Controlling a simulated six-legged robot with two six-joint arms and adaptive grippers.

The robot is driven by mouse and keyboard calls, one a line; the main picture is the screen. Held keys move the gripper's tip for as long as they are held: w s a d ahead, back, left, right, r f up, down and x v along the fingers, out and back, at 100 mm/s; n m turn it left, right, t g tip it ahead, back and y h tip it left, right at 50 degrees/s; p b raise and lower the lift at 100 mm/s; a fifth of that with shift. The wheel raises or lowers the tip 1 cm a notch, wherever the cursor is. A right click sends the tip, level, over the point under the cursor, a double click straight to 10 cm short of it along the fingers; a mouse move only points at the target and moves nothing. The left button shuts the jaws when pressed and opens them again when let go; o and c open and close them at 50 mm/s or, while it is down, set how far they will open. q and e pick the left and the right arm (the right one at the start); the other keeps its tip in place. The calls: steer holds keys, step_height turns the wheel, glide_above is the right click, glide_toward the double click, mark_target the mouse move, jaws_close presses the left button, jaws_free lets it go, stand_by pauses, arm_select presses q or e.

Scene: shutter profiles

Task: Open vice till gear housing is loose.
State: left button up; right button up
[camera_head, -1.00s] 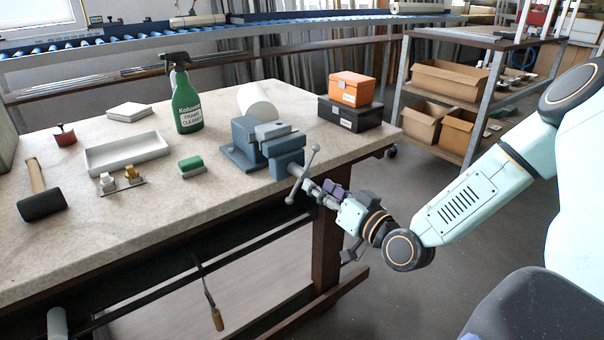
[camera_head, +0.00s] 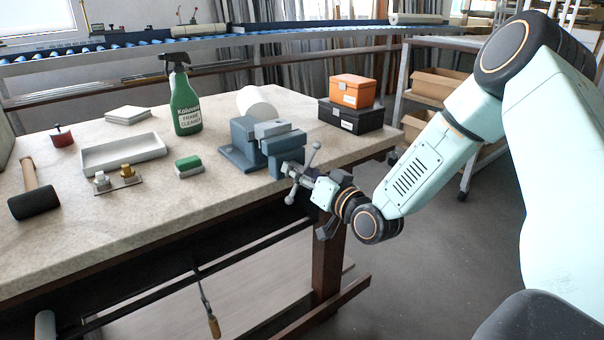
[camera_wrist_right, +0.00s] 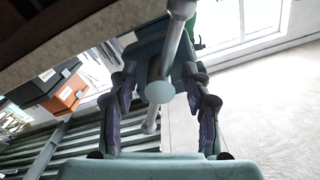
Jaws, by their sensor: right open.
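The blue-grey vice (camera_head: 240,140) stands at the bench's front edge. A light grey block, seemingly the gear housing (camera_head: 271,128), sits between its jaws; I cannot tell how tightly. The vice's handle bar (camera_head: 316,152) runs slanted through the screw end and also shows in the right wrist view (camera_wrist_right: 172,40). My right gripper (camera_head: 298,178) is at the handle, in front of the vice. In the right wrist view my right gripper (camera_wrist_right: 160,78) is open, its fingers on either side of the round screw end (camera_wrist_right: 160,92); contact is unclear. My left gripper is not in view.
Beside the vice are a green-white block (camera_head: 189,167), a spray bottle (camera_head: 185,105), a white cylinder (camera_head: 257,101) and an orange box (camera_head: 353,91) on a black case (camera_head: 350,115). A tray (camera_head: 125,155) and a mallet (camera_head: 36,195) lie left. The bench's front edge is close.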

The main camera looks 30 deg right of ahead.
steer(key=shift+c, duration=0.3)
jaws_close()
stand_by(0.4)
